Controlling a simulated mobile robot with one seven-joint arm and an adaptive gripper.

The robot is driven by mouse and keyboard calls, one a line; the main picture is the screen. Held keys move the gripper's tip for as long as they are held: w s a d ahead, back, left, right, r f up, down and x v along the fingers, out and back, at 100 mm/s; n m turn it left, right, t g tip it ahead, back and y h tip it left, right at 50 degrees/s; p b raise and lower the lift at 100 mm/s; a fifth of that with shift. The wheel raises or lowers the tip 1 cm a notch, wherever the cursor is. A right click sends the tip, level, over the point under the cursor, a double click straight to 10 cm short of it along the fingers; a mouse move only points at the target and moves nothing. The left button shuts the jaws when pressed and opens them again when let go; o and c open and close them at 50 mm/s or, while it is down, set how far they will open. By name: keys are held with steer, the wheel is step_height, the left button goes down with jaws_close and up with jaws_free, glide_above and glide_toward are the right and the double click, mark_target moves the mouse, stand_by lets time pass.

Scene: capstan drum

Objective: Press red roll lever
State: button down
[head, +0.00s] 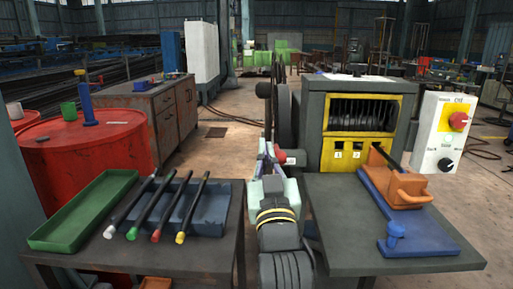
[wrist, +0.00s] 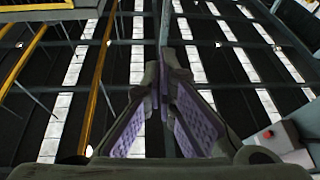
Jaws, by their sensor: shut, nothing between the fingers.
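Several dark rods with coloured ends lie side by side across a blue tray (head: 207,214) on the left table. One rod has a red end (head: 156,236), between the green and yellow ends. A red rotary switch (head: 459,120) sits on a yellow plate on the white control box at right. I cannot tell which red part is the roll lever. My gripper (wrist: 165,72) shows in the wrist view with its purple-padded fingers closed at the tips and nothing between them. It points up toward the roof, touching nothing visible there. My arm stands upright mid-picture in the head view.
A grey machine (head: 310,110) with a yellow-framed slatted opening stands behind my arm. The right table (head: 355,232) bears a blue base and an orange block. A green tray (head: 83,208) lies at left beside a red drum (head: 85,150). Floor shows between the tables and cabinet.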

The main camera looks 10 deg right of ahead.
steer(key=shift+s+d+f+m+g+h, duration=0.1)
steer(key=shift+d+f+m+g+h, duration=0.3)
steer(key=shift+d, duration=0.5)
steer(key=shift+s+d+f+m+g+h, duration=0.1)
steer(key=shift+d+f+g+h, duration=0.1)
steer(key=shift+d+f+h, duration=0.5)
steer(key=shift+d+r, duration=0.15)
steer(key=shift+r, duration=0.05)
steer(key=shift+w, duration=0.1)
step_height(320, 180, up, 3)
steer(key=p, duration=0.5)
glide_above(277, 151)
steer(key=s, duration=0.3)
steer(key=shift+w+f, duration=0.1)
steer(key=shift+f, duration=1.9)
